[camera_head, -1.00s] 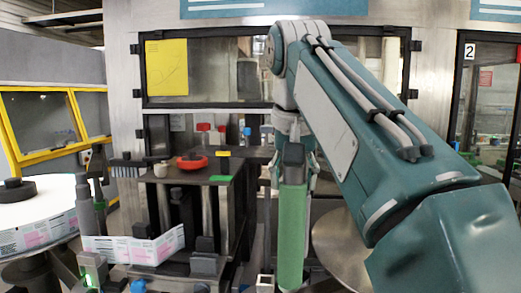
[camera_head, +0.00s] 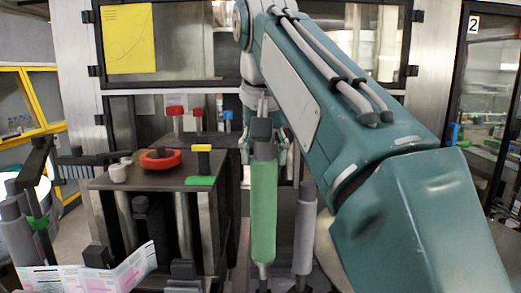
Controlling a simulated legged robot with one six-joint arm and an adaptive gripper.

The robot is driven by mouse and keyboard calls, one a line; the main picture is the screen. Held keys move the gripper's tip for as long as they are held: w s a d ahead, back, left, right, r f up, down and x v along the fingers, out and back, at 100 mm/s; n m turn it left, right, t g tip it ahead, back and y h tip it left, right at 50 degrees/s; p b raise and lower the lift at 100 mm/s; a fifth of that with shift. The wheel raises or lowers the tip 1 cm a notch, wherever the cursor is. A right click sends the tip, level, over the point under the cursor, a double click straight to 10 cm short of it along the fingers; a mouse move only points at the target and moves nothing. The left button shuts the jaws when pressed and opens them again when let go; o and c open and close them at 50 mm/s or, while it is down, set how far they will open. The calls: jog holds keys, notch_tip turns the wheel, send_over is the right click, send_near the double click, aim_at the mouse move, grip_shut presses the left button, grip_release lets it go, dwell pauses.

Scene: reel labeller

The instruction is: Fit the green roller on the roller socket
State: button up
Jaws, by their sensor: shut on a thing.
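The green roller (camera_head: 263,210) hangs upright, with a black cap at its top and a short pale tip at its bottom. My gripper (camera_head: 263,140) is shut on the roller's top end; the black cap partly hides the fingers. A grey roller (camera_head: 305,228) stands upright just right of the green one in the picture. I cannot pick out the roller socket; the green roller or my arm may hide it.
A dark machine block (camera_head: 130,182) with a red ring knob (camera_head: 160,159) and a green tab (camera_head: 200,181) stands left of the roller. A printed label web (camera_head: 95,275) runs at lower left. A framed window is behind.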

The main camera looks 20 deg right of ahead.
aim_at(264, 219)
jog(key=shift+f, duration=1.85)
jog(key=shift+s, duration=0.15)
jog(key=shift+f, duration=0.1)
jog(key=shift+f, duration=3.75)
jog(key=o, duration=1.4)
jog(key=v, duration=1.2)
